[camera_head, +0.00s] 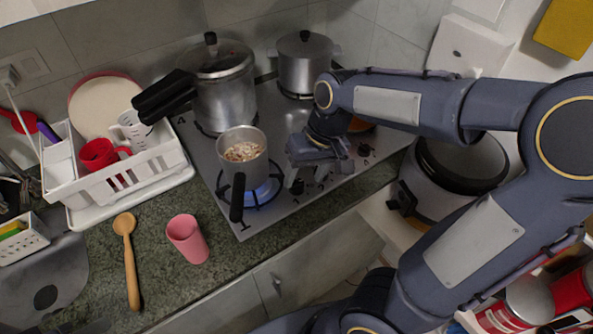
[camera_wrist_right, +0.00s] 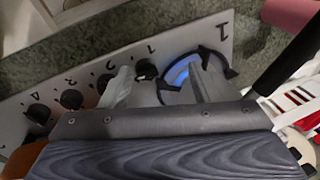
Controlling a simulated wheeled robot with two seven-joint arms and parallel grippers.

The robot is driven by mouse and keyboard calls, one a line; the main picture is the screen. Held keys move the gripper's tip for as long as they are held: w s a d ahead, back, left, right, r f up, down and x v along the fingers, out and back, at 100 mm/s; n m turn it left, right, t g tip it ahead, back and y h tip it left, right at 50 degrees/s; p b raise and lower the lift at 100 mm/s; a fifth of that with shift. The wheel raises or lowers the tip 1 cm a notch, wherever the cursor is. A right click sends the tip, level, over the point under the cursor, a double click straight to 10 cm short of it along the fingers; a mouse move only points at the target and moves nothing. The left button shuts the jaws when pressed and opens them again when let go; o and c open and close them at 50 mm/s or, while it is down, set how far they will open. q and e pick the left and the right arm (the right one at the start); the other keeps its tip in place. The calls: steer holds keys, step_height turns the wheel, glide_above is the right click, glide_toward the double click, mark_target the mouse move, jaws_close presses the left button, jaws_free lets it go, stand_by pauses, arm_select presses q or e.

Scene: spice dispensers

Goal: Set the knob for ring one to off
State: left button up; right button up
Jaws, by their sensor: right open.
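The ring one knob (camera_wrist_right: 146,68) is black, beside a small 1 on the grey stove top (camera_wrist_right: 215,40); it is near the fingers in the right wrist view. In the head view a front knob (camera_head: 297,187) shows just below the gripper. Ring one (camera_wrist_right: 183,72) burns with a blue flame, also seen in the head view (camera_head: 262,192). My right gripper (camera_head: 312,178) is open over the knob row; in the wrist view its two pale fingers (camera_wrist_right: 163,85) are spread, with the knob beyond and between them. Contact cannot be told. My left gripper is out of view.
A small pan (camera_head: 243,155) of food stands over the flame, its black handle (camera_head: 237,198) pointing frontward. Other knobs (camera_wrist_right: 72,98) lie along the row. A pressure cooker (camera_head: 224,98) and a pot (camera_head: 304,68) stand behind. A pink cup (camera_head: 188,238) stands on the counter.

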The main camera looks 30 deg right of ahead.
mark_target(296, 182)
steer(key=w+h, duration=0.2)
steer(key=w, duration=0.1)
steer(key=w+g+p, duration=0.1)
steer(key=w, duration=0.1)
steer(key=shift+w+d+f+h, duration=0.15)
steer(key=shift+d+f+h, duration=0.05)
steer(key=shift+d+h, duration=0.2)
step_height(296, 182, down, 8)
steer(key=shift+r, duration=0.1)
steer(key=shift+c, duration=0.2)
steer(key=c, duration=0.9)
